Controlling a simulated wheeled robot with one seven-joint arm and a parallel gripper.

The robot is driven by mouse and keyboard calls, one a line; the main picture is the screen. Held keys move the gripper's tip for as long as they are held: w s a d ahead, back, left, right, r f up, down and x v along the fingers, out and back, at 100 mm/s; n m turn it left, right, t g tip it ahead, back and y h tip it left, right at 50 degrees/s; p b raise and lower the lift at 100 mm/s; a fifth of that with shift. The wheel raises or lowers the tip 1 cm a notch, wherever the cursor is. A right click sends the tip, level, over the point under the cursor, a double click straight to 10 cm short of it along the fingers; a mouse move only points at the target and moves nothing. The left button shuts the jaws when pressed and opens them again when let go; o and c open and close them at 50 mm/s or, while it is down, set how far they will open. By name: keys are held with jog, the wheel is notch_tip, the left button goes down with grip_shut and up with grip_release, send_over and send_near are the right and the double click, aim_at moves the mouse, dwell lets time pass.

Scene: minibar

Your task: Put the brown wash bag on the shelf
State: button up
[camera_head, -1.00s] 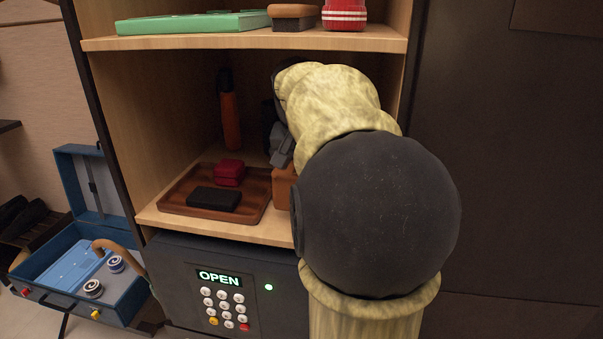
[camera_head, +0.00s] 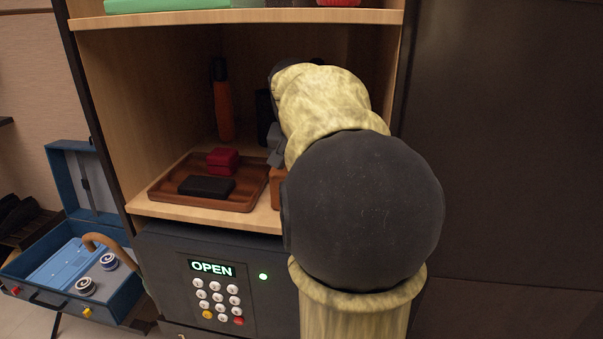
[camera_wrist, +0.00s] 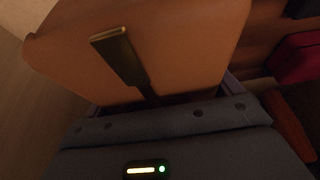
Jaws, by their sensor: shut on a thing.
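The brown wash bag (camera_head: 276,188) shows only as a small strip in the head view, just right of the wooden tray in the middle compartment. My arm hides the rest. In the wrist view the bag (camera_wrist: 190,45) fills the upper middle, smooth orange-brown with a brass-coloured tab. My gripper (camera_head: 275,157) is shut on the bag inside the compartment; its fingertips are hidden. The shelf board (camera_head: 215,213) under the bag is light wood. I cannot tell whether the bag touches it.
The wooden tray (camera_head: 165,190) holds a red box (camera_head: 223,160) and a black case (camera_head: 206,186). An orange-and-black bottle (camera_head: 223,108) stands behind. A safe keypad (camera_head: 215,290) is below, the upper shelf (camera_head: 240,17) above. An open blue case (camera_head: 125,300) is at left.

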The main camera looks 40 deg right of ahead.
jog(key=o, duration=1)
jog(key=shift+a+r, duration=0.1)
jog(key=shift+r, duration=0.4)
jog(key=v, duration=0.2)
jog(key=shift+s+a+r+p, duration=0.15)
jog(key=shift+s+r+p, duration=0.1)
jog(key=shift+p, duration=0.15)
jog(key=s+a, duration=0.2)
jog(key=a, duration=0.1)
jog(key=s+a, duration=0.5)
jog(key=a, duration=0.1)
jog(key=shift+s+f+b, duration=0.25)
jog(key=shift+s+b, duration=0.1)
jog(key=shift+b, duration=0.05)
